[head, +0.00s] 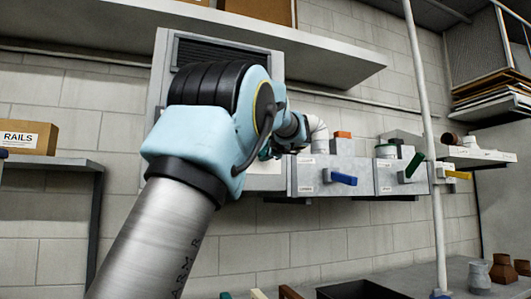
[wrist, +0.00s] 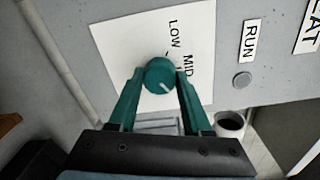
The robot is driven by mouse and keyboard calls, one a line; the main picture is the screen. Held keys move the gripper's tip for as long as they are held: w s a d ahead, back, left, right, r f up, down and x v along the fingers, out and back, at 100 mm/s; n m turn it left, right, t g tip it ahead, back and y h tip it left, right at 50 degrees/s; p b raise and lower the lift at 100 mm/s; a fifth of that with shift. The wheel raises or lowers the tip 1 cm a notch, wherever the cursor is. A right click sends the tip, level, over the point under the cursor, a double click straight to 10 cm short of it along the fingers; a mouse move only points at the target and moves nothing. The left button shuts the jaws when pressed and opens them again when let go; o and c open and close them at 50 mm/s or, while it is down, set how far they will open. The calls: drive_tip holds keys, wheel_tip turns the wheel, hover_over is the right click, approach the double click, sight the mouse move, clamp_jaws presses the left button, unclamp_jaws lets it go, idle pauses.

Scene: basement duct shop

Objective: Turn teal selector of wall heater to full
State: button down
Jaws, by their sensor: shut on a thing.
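The wall heater (head: 160,75) is a grey box with a dark grille, partly hidden behind my arm in the head view. In the wrist view, its teal selector (wrist: 158,72) is a round knob on a white label plate (wrist: 118,40). LOW and MID show on the plate; no FULL mark is visible, and my right finger covers part of the plate. The knob's white pointer line is at its lower right, below MID in the picture. My gripper (wrist: 160,80) is shut on the knob, one teal finger on each side. The head view mostly hides the gripper behind my arm.
A grey button (wrist: 242,80) sits beside the RUN label (wrist: 250,41). Right of the heater are grey boxes with a blue handle (head: 341,178) and a green handle (head: 411,167). A shelf (head: 330,62) runs above; a pale vertical pipe (head: 424,110) stands right.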

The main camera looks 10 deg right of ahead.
idle(0.3)
drive_tip(key=shift+c, duration=1.7)
unclamp_jaws()
drive_tip(key=s+d+b, duration=0.1)
drive_tip(key=s+b, duration=0.4)
drive_tip(key=s, duration=0.5)
drive_tip(key=shift+s+d, duration=0.2)
drive_tip(key=shift+s, duration=0.2)
drive_tip(key=shift+r, duration=0.1)
